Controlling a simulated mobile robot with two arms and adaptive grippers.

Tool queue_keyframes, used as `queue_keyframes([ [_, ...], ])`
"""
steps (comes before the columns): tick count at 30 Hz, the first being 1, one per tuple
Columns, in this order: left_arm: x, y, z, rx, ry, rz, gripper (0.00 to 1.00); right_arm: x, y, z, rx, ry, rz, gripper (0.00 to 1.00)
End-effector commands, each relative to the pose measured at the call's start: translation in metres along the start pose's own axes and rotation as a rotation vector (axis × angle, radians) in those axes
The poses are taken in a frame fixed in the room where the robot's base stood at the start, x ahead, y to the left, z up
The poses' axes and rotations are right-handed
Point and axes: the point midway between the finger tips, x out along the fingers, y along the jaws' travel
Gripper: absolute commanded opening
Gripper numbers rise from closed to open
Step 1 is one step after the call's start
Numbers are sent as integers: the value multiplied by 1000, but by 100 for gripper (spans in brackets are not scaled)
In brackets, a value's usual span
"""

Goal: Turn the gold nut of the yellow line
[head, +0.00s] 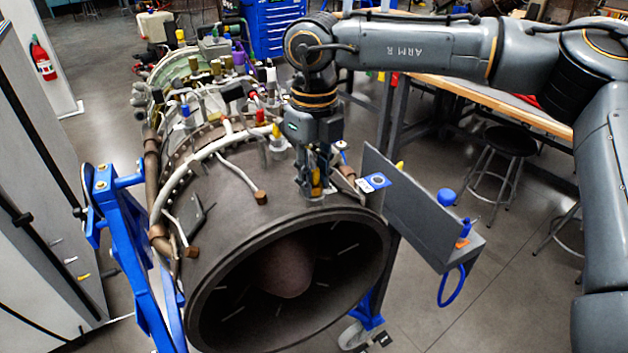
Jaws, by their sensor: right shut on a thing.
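The turbine engine (225,225) lies in a blue stand with its open intake facing me. My right gripper (315,190) comes down from above onto the top of the casing, near the front rim. Its fingers point down and are shut on a small yellow-gold fitting (316,182), which shows between them. The fingers hide most of this fitting, so I cannot tell nut from line there. Another small yellow piece (276,131) stands on the casing just left of the gripper. My left gripper is not in view.
Pipes and fittings crowd the engine's top behind the gripper. A grey side tray (415,215) with blue items stands close on the right. The blue stand (125,235) rises at left. A workbench (500,105) and stool (508,142) are farther right. The floor at lower right is clear.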

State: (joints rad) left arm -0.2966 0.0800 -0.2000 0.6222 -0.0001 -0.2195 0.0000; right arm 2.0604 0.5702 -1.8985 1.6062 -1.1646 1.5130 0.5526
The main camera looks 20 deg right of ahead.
Motion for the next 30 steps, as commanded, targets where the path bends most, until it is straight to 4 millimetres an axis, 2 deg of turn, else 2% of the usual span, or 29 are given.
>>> queue_keyframes([
  [5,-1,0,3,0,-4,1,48,-1,0,0,2,-1,-1,0],
  [6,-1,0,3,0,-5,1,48,-1,0,0,2,-1,-1,29],
  [9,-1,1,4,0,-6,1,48,-1,0,0,2,-1,-1,48],
  [20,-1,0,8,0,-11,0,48,-4,0,0,3,-1,-1,48],
  [23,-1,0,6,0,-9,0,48,-16,0,1,4,-4,0,48],
  [30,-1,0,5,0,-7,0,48,-66,0,1,3,-4,0,48],
])
